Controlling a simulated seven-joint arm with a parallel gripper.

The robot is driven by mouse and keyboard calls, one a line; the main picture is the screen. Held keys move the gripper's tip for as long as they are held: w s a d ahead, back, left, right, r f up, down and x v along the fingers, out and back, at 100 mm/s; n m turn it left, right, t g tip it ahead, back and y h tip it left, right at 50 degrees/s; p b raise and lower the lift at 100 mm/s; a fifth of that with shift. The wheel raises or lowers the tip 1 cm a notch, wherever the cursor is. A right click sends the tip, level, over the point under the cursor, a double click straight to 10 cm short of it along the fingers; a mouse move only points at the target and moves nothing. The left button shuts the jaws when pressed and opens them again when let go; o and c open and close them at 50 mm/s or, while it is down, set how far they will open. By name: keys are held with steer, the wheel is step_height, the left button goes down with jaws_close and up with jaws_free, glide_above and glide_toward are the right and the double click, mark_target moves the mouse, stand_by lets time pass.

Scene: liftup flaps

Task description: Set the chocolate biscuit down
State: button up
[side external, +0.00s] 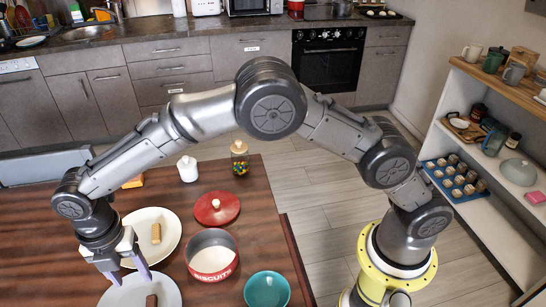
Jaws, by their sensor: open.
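The chocolate biscuit (151,300), a dark brown bar, lies on the nearer white plate (122,296) at the bottom of the picture, partly cut off by the frame edge. My gripper (129,275) is open and empty, pointing down over that plate, with its pale purple fingertips just left of and above the biscuit in the picture. Whether a fingertip touches the plate cannot be told. A tan biscuit (156,233) lies on the farther white plate (171,242), partly behind my gripper.
A red tin (211,264) marked BISCUITS stands open right of the plates, its red lid (217,208) behind it. A teal bowl (267,289) is at the table's front right. A white jar (188,168) and a sweets jar (240,158) stand at the back.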

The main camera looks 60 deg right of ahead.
steer(key=s+d+r+m+t+y, duration=0.1)
steer(key=s+d+r+m, duration=0.1)
steer(key=d+r+m, duration=0.6)
steer(key=s+d+r+m+t, duration=0.1)
steer(key=s+d+r+m, duration=0.25)
steer(key=d+r, duration=0.75)
steer(key=s+d+f+m+t+h, duration=0.1)
steer(key=s+d+m+t, duration=0.2)
steer(key=s+d+m, duration=1.2)
steer(key=s+d, duration=0.1)
steer(key=s, duration=0.3)
steer(key=shift+d+f+m+t, duration=0.3)
steer(key=shift+f+m, duration=0.05)
steer(key=shift+f, duration=0.05)
